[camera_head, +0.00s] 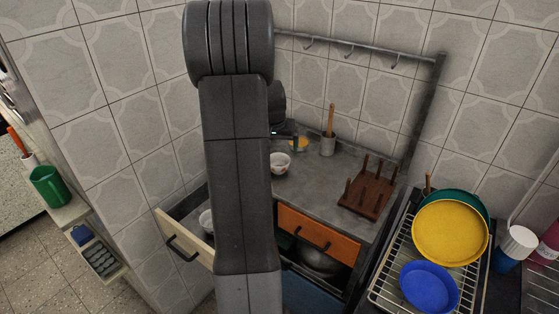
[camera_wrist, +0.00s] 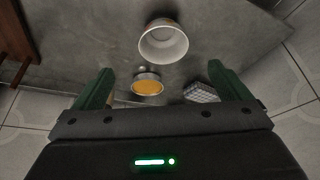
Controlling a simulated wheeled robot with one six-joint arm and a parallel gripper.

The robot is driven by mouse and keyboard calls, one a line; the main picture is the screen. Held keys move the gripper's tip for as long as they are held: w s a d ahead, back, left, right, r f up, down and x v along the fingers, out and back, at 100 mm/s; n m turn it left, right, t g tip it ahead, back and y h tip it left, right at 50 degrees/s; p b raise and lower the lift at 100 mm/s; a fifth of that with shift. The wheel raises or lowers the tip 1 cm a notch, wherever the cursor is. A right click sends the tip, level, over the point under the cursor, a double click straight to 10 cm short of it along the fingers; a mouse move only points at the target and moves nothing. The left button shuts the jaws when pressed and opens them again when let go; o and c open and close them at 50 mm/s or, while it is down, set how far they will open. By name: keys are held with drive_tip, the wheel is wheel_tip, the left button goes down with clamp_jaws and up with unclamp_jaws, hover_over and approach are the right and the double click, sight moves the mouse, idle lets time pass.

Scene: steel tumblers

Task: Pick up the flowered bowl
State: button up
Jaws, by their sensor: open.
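A small white bowl (camera_head: 280,162) with faint marks on its outside, likely the flowered bowl, stands upright on the grey counter, just right of my arm in the head view. In the wrist view a white bowl (camera_wrist: 163,42) shows its pale open inside, beyond my fingertips and apart from them. My gripper (camera_wrist: 160,74) is open, with its green fingers spread and nothing between them touching. In the head view my arm hides most of the gripper. Another white bowl (camera_head: 206,222) sits in the open drawer, partly hidden by my arm.
A yellow-topped dish (camera_wrist: 147,85) and a gridded block (camera_wrist: 202,92) lie near the fingers. A utensil holder (camera_head: 327,145) and a wooden peg rack (camera_head: 368,194) stand on the counter. The pale drawer (camera_head: 184,238) is open. A dish rack (camera_head: 385,285) holds coloured plates.

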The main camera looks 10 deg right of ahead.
drive_tip(key=p, duration=0.1)
approach(278, 162)
drive_tip(key=s+f, duration=0.1)
drive_tip(key=f, duration=0.1)
drive_tip(key=shift+s+d+f, duration=0.25)
drive_tip(key=shift+s+f, duration=0.05)
drive_tip(key=shift+s, duration=0.1)
drive_tip(key=shift+w+p+x, duration=0.2)
drive_tip(key=shift+p+x, duration=0.25)
drive_tip(key=shift+x, duration=0.5)
drive_tip(key=shift+w+p+x, duration=0.15)
drive_tip(key=shift+p+x, duration=0.3)
drive_tip(key=shift+x, duration=0.5)
drive_tip(key=shift+w+f, duration=0.25)
drive_tip(key=shift+f, duration=0.25)
drive_tip(key=c, duration=1.1)
